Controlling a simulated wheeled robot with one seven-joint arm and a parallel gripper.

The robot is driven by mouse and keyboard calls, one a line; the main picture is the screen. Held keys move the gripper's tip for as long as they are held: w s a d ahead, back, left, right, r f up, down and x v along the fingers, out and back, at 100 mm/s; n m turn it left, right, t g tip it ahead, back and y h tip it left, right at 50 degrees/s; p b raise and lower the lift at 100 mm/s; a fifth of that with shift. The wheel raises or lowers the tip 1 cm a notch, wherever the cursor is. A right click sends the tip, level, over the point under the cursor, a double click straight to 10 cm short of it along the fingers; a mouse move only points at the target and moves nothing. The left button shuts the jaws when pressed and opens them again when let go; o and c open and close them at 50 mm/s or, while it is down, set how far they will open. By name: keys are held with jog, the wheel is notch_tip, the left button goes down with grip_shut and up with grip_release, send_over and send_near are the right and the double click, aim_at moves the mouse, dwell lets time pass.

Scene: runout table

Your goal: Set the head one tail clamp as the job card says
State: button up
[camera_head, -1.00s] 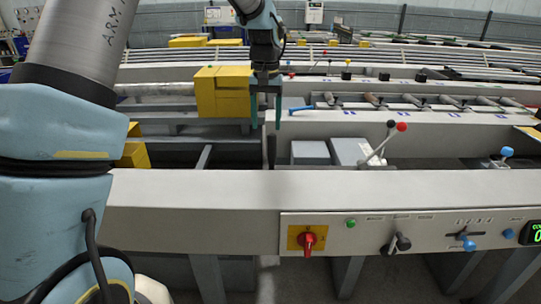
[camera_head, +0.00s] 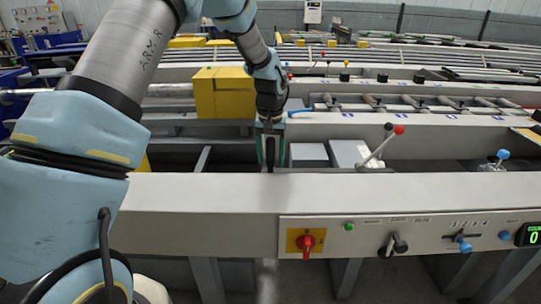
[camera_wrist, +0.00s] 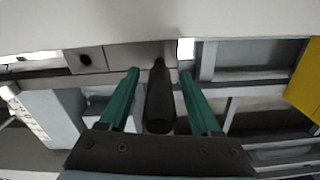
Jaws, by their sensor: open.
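A black upright handle (camera_head: 269,153) stands just behind the near beam of the runout table; I cannot tell whether it belongs to the head one tail clamp. My gripper (camera_head: 271,163) points down with its green fingers on either side of the handle. In the wrist view the black handle (camera_wrist: 160,105) lies between the two open fingers of my gripper (camera_wrist: 158,72), with a gap visible on each side. The handle's foot is hidden. No readable job card is in view.
The near beam (camera_head: 400,188) carries a panel with a red rotary switch (camera_head: 306,242), a green button (camera_head: 348,226) and levers. A red-and-black-knobbed lever (camera_head: 380,148) stands right of my gripper by grey boxes (camera_head: 309,154). Yellow blocks (camera_head: 224,93) stand behind left.

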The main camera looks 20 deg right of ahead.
grip_shut()
dwell(0.5)
dwell(0.9)
